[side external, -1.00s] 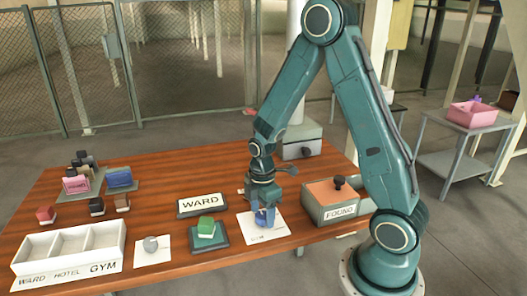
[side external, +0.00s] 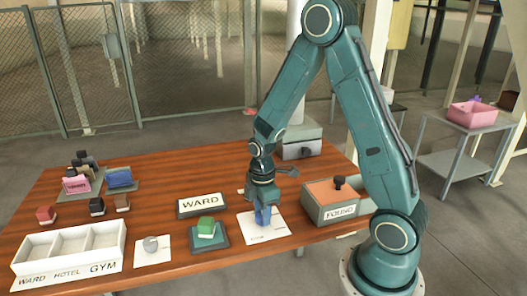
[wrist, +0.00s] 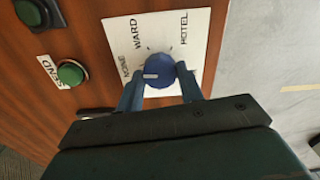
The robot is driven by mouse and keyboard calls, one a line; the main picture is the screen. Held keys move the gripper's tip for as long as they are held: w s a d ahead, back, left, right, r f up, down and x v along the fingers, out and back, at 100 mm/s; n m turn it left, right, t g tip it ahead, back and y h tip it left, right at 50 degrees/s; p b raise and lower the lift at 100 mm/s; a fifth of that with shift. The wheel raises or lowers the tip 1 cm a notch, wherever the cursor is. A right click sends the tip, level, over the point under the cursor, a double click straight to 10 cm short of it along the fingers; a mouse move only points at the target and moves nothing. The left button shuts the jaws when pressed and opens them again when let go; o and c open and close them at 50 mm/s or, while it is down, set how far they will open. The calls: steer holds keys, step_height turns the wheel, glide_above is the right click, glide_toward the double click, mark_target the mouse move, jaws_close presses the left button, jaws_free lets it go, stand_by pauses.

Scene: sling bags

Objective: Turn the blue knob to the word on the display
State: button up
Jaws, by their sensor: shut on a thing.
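The blue knob (wrist: 160,70) stands on a white plate (wrist: 197,22) with words around it. In the wrist view I read WARD at its upper left and HOTEL at its upper right; a smaller word at the left is hard to read. The knob's pale mark points left, toward that smaller word. My gripper (wrist: 160,88) is shut on the knob, one finger on each side. In the side view my gripper (side external: 263,206) is over the plate (side external: 270,234) and hides most of the knob. The display (side external: 202,205) reads WARD.
A green button (wrist: 71,72) labelled SEND is left of the plate in the wrist view. A box (side external: 335,205) marked FOUND stands to the right. A green block (side external: 206,226) on a dark tray and a white three-part bin (side external: 70,262) are to the left.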

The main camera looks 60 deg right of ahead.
steer(key=m, duration=1)
steer(key=shift+m, duration=0.3)
stand_by(0.4)
steer(key=o, duration=1)
steer(key=shift+r, duration=0.15)
step_height(320, 180, up, 14)
steer(key=shift+f, duration=0.2)
